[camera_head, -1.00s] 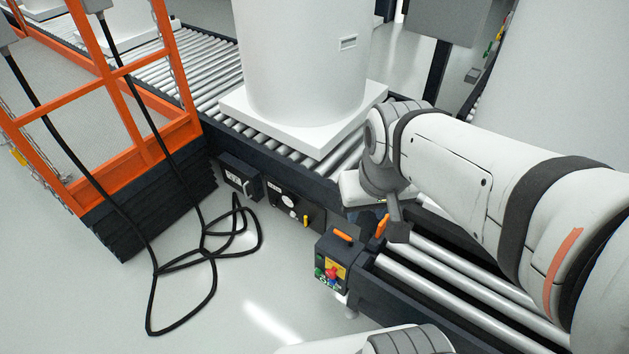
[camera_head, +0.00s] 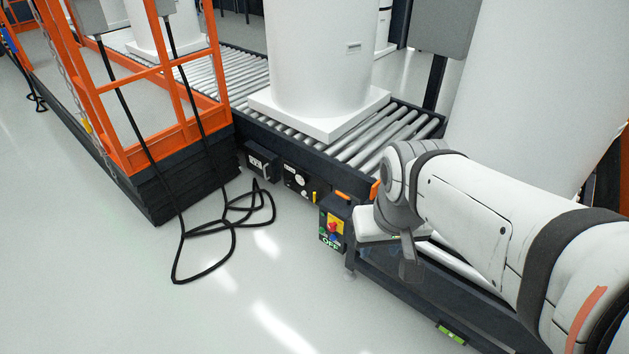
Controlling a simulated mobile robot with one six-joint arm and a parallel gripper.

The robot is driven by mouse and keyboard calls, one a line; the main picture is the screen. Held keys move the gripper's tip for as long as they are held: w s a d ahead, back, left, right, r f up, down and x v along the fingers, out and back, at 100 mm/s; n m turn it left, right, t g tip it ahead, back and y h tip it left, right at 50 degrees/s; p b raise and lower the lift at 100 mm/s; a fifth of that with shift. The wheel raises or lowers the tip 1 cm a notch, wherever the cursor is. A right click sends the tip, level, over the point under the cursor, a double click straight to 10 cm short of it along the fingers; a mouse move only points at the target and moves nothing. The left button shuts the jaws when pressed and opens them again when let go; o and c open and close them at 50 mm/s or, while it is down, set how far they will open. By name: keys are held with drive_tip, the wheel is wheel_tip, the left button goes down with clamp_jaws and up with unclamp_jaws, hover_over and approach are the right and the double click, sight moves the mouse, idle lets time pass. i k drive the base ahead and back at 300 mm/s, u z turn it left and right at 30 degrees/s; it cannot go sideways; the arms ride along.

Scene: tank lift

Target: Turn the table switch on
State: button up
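A small dark switch box (camera_head: 330,236) is fixed at the near corner of the conveyor table. Its front has a yellow plate with a red knob (camera_head: 333,229), and white lettering that looks like "OFF" below. My gripper (camera_head: 410,266) is to the right of the box, in front of the rollers, pointing down. Only a dark part of it shows below my wrist, apart from the box in the picture. Whether its fingers are open or shut cannot be made out. No held thing shows.
A second panel with a round dial (camera_head: 298,179) sits on the conveyor side. A large white tank (camera_head: 320,60) stands on the rollers. An orange-railed platform (camera_head: 185,130) is at left, with a looped black cable (camera_head: 228,230) on the floor.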

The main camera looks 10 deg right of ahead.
sight(332, 227)
drive_tip(key=u, duration=0.5)
drive_tip(key=i, duration=1.05)
drive_tip(key=u, duration=0.2)
